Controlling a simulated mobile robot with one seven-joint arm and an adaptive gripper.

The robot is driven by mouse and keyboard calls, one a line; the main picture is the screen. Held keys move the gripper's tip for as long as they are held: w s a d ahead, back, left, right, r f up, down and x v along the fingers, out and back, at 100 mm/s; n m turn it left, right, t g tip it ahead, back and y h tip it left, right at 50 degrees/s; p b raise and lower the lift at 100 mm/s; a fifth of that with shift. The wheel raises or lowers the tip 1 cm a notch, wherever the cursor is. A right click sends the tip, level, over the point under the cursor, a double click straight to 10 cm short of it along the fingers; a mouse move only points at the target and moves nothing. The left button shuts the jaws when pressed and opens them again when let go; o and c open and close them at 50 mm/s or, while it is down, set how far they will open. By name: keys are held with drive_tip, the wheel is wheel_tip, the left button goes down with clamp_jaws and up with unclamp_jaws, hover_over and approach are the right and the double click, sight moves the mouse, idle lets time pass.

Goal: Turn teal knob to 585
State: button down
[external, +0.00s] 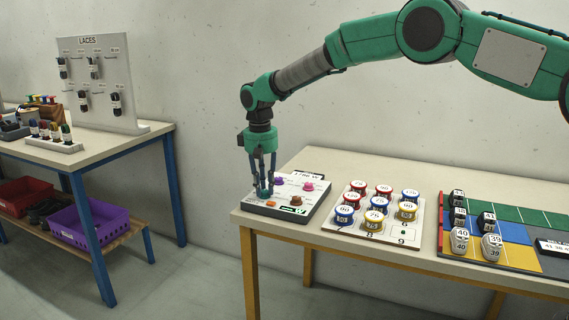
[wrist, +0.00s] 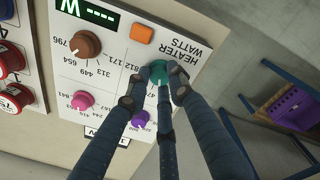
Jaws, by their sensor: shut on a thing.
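The control panel (external: 318,193) lies at the left end of the table; in the wrist view its white face (wrist: 112,60) shows, labelled "HEATER WATTS". The teal knob (wrist: 158,70) sits at the panel's edge beside that label, with a light pointer mark on it. My gripper (external: 264,191) reaches down over the knob; in the wrist view its dark fingers (wrist: 157,92) are shut around it. The fingers hide much of the dial's scale, so I cannot read the knob's setting. The display (wrist: 86,12) shows "W" and dashes.
An orange button (wrist: 142,33), a brown knob (wrist: 86,44), a pink knob (wrist: 82,100) and a purple knob (wrist: 140,118) are close by on the panel. A board of colored tins (external: 372,215) stands to its right. Another table with a laces rack (external: 105,75) stands left across a gap.

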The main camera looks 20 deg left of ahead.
drive_tip(key=m, duration=0.5)
drive_tip(key=shift+a+r+m+p, duration=0.15)
drive_tip(key=shift+m+p, duration=0.15)
drive_tip(key=shift+p, duration=0.1)
drive_tip(key=m, duration=0.6)
drive_tip(key=shift+w+g, duration=0.15)
drive_tip(key=shift+g, duration=0.15)
drive_tip(key=c, duration=1.6)
unclamp_jaws()
drive_tip(key=shift+c, duration=0.2)
drive_tip(key=shift+o, duration=0.6)
wheel_tip(320, 180, up, 12)
drive_tip(key=shift+a, duration=0.2)
